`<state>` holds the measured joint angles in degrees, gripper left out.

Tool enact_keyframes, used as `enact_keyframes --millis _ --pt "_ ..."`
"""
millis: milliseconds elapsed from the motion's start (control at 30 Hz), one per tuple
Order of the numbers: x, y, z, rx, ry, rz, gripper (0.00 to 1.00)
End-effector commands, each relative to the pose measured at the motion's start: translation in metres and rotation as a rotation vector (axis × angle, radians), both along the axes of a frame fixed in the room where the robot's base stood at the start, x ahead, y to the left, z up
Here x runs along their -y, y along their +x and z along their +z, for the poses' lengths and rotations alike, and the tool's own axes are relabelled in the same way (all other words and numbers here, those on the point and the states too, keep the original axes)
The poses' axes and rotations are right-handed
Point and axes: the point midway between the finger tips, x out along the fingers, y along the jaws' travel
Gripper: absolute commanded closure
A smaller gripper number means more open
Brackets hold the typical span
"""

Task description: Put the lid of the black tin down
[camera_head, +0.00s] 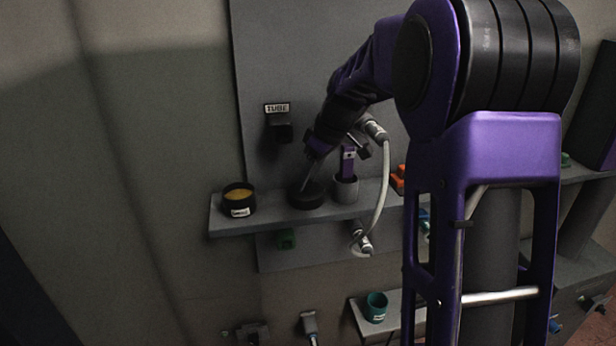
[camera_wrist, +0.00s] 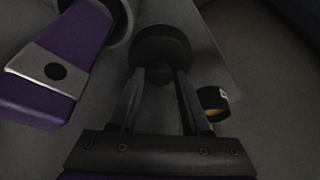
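The black tin (camera_head: 239,205) stands uncovered on the shelf, with yellow contents and a white label. It also shows in the wrist view (camera_wrist: 209,97), right of my fingers. The round black lid (camera_head: 306,198) is flat, to the right of the tin at shelf level; I cannot tell whether it touches the shelf. In the wrist view the lid (camera_wrist: 160,43) is just beyond my fingertips, with its small knob (camera_wrist: 160,72) between them. My gripper (camera_head: 308,178) points down at the lid. My fingers (camera_wrist: 161,78) straddle the knob; whether they press on it is unclear.
A pale cable (camera_head: 379,205) hangs at the shelf's front. A TUBE-labelled holder (camera_head: 278,126) is on the panel above. Bare shelf (camera_head: 268,215) shows between tin and lid.

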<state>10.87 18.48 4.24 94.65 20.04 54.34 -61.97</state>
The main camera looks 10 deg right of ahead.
Motion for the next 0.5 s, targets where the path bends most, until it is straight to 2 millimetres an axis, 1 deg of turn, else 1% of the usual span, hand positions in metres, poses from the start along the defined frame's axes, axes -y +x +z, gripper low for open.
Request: enact_keyframes --millis 33,100,367,500 --pt "0.0 0.0 0.0004 0.0 0.0 0.0 0.42" --pt "0.0 0.0 0.0004 0.0 0.0 0.0 0.32" --pt "-0.0002 0.0 0.001 0.0 0.0 0.0 0.32" --pt "0.0011 -0.0007 0.0093 0.001 0.0 0.0 0.32"
